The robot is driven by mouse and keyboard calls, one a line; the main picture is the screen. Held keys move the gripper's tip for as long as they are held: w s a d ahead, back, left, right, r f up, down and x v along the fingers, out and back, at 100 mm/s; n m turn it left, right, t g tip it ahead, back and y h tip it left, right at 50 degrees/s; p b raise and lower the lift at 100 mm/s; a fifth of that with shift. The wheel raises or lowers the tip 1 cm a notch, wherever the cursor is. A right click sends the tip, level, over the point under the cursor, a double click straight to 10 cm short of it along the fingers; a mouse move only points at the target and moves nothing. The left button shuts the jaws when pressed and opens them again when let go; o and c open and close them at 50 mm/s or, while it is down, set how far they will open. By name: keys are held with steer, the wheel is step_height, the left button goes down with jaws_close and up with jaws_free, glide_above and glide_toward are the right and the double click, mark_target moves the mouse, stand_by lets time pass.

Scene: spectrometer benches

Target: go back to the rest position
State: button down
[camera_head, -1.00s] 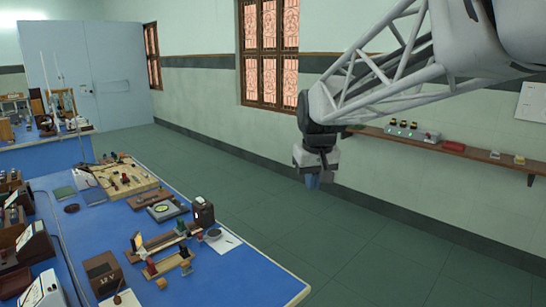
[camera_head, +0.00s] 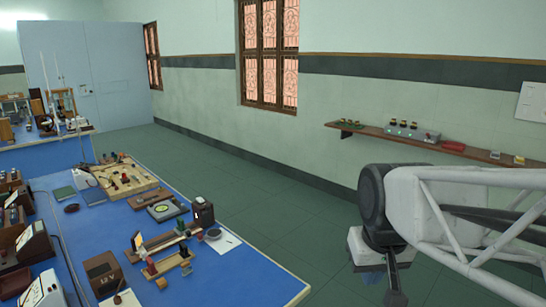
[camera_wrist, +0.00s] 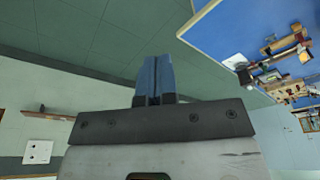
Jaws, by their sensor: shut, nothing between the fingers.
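My gripper (camera_wrist: 154,78) shows in the wrist view with its two blue fingers together and nothing between them. In the head view my arm is at the lower right, and the gripper end (camera_head: 372,278) hangs low over the green floor, right of the blue bench (camera_head: 240,276) and apart from it. The fingertips are hard to make out there. The bench also shows at the upper right of the wrist view (camera_wrist: 218,28).
The bench holds several instruments, including a wooden board (camera_head: 128,181), a dark box (camera_head: 103,274) and a small black unit (camera_head: 203,212). A wall shelf (camera_head: 400,137) with small items runs behind my arm. The floor (camera_head: 290,215) between bench and wall is clear.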

steer(key=s+d+f, duration=0.1)
steer(key=s+f, duration=0.3)
steer(key=s, duration=0.3)
steer(key=shift+d+m, duration=0.2)
steer(key=shift+m, duration=0.2)
